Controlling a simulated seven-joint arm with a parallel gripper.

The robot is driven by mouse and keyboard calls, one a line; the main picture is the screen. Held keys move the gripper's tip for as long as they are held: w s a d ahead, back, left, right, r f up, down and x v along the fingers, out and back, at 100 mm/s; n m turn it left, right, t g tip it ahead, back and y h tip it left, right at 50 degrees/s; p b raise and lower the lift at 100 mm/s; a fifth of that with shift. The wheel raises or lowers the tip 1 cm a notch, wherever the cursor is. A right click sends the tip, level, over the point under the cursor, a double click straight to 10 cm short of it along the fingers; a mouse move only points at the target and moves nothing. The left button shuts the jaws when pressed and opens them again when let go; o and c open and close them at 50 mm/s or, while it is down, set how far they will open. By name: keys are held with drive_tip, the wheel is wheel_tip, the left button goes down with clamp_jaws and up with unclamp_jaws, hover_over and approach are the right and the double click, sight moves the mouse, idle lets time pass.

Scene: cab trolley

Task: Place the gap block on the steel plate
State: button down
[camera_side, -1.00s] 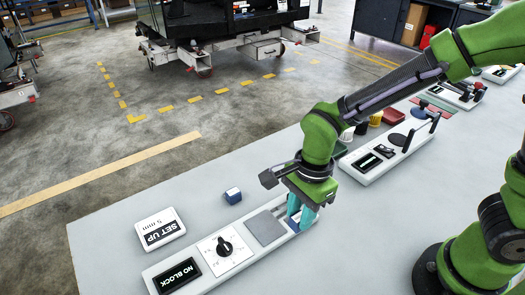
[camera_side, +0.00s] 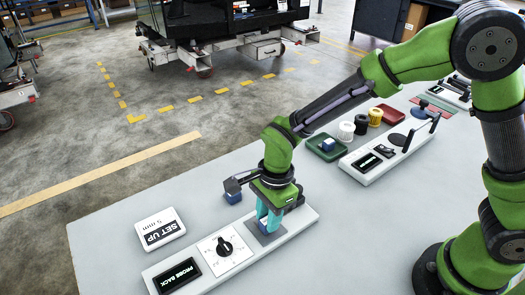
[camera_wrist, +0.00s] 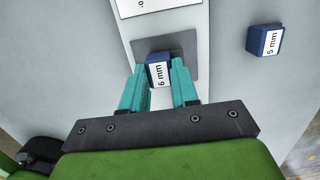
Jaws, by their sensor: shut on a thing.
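My gripper (camera_side: 267,224) is shut on a blue block with a white "6 mm" label, which shows between the teal fingers in the wrist view (camera_wrist: 158,73). The block is over the grey steel plate (camera_wrist: 182,42), towards its near edge in that view. In the side view the fingers are down at the plate (camera_side: 263,239) and hide most of the block. I cannot tell whether the block touches the plate. A second blue block, labelled "5 mm" (camera_wrist: 264,40), sits on the table beside the unit, partly behind my gripper in the side view (camera_side: 233,197).
A white card (camera_side: 161,230) reads "SET UP 5 mm". The plate's unit has a dial (camera_side: 225,246) and a display (camera_side: 179,274) reading "PROBE BACK".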

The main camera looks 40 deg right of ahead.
drive_tip(key=shift+f, duration=0.15)
drive_tip(key=c, duration=0.8)
unclamp_jaws()
drive_tip(key=shift+c, duration=0.2)
wheel_tip(320, 180, up, 12)
drive_tip(key=d, duration=0.2)
drive_tip(key=s+d+r+n+t, duration=0.3)
drive_tip(key=s+d+r+n, duration=0.1)
drive_tip(key=d+n, duration=0.3)
drive_tip(key=s+d+r+n+t, duration=0.4)
drive_tip(key=s+d+n, duration=0.2)
drive_tip(key=d, duration=0.4)
drive_tip(key=shift+s+r+n+y, duration=0.25)
drive_tip(key=shift+s+n+y, duration=0.1)
drive_tip(key=shift+n, duration=0.15)
